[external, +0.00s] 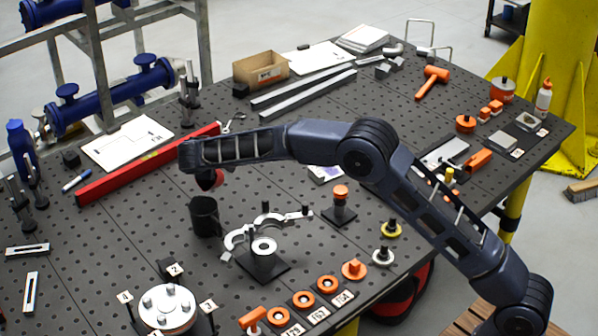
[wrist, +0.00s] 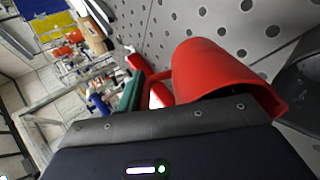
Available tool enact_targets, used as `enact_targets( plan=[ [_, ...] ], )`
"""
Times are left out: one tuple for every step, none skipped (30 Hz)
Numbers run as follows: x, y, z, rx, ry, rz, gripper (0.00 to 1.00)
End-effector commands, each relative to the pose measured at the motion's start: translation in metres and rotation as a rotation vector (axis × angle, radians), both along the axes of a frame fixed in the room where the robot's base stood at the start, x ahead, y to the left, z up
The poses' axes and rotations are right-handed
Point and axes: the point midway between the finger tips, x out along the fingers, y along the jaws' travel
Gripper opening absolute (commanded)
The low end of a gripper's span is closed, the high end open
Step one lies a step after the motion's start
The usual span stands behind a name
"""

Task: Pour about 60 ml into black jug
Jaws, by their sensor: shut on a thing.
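The black jug (external: 205,217) stands upright on the perforated table, left of the middle in the external view. A dark rounded shape at the right edge of the wrist view (wrist: 302,85) looks like the same jug. My gripper (external: 200,168) is above and close to the black jug, shut on a red container (external: 208,180). In the wrist view the red container (wrist: 215,75) lies tilted, with its wide rim toward the lower right, on the side of the dark shape. My fingertips are mostly hidden. I cannot see any contents or stream.
A long red level (external: 135,172) lies behind the jug. A silver clamp (external: 262,225) and a black stand with a ring (external: 262,262) are just right of it. A flanged part (external: 167,307) stands in front. Table to the jug's left is clear.

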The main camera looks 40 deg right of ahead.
Motion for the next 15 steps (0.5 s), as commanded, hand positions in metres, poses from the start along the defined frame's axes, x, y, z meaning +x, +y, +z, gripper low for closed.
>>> enact_targets(
  plan=[
    [-0.0003,0.0003,0.001,-0.006,-0.005,0.001,0.03],
    [-0.0002,0.0003,0.0014,-0.01,-0.008,0.001,0.03],
    [-0.0002,0.0004,0.002,-0.014,-0.011,0.0,0.03],
    [-0.0004,0.0004,0.0023,-0.017,-0.014,0.0,0.03],
    [-0.0005,0.0005,0.0026,-0.02,-0.016,0.001,0.03],
    [-0.0007,0.0006,0.003,-0.023,-0.019,-0.001,0.03],
    [-0.0007,0.0006,0.0033,-0.026,-0.022,-0.001,0.03],
    [-0.0008,0.0008,0.0037,-0.029,-0.024,-0.001,0.03],
    [-0.0009,0.0009,0.0044,-0.035,-0.028,0.0,0.03],
    [-0.001,0.001,0.005,-0.039,-0.032,0.0,0.03],
    [-0.0011,0.0011,0.0056,-0.042,-0.035,0.001,0.03],
    [-0.0012,0.0014,0.0061,-0.047,-0.039,0.001,0.03],
    [-0.0014,0.0017,0.0066,-0.051,-0.042,0.001,0.03],
    [-0.0015,0.002,0.0073,-0.055,-0.047,0.0,0.03],
    [-0.0017,0.0023,0.0082,-0.061,-0.053,0.001,0.03]
  ],
)
